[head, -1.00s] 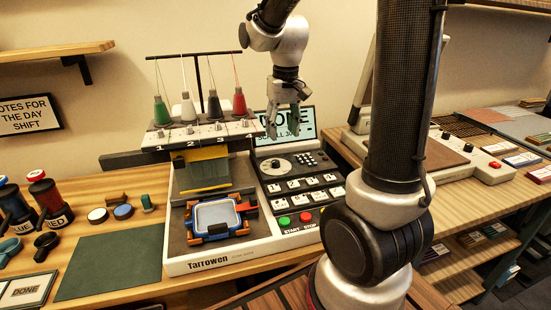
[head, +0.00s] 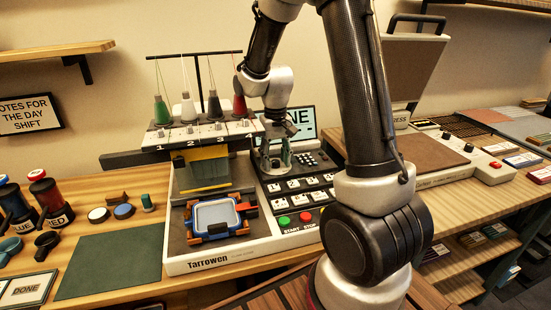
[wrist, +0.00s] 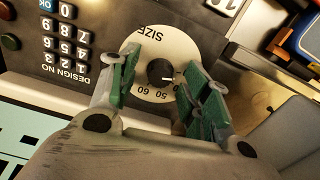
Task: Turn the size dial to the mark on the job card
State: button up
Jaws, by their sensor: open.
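The size dial shows in the wrist view as a round black knob (wrist: 160,72) on a cream disc (wrist: 147,48) marked SIZE, with 50 and 60 readable. A white pointer line on the knob points right in that view; the mark it meets is hidden. My gripper (wrist: 160,85) is open, its green-padded fingers on either side of the knob. I cannot tell whether they touch it. In the head view my gripper (head: 275,163) is down over the dial and hides most of it. I cannot make out a job card with a size mark.
The dial is on the Tarrowen embroidery machine (head: 208,262). A keypad (wrist: 62,42) is beside the dial. The thread spools (head: 187,107) stand close left of my arm. The blue hoop (head: 216,215), green START button (head: 284,220) and red STOP button (head: 305,217) are in front.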

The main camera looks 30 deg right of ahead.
jog(key=shift+c, duration=0.5)
jog(key=c, duration=1)
jog(key=shift+o, duration=0.2)
jog(key=shift+m, duration=0.5)
jog(key=m, duration=0.3)
jog(key=shift+m, duration=2.7)
jog(key=o, duration=1.1)
jog(key=shift+c, duration=0.2)
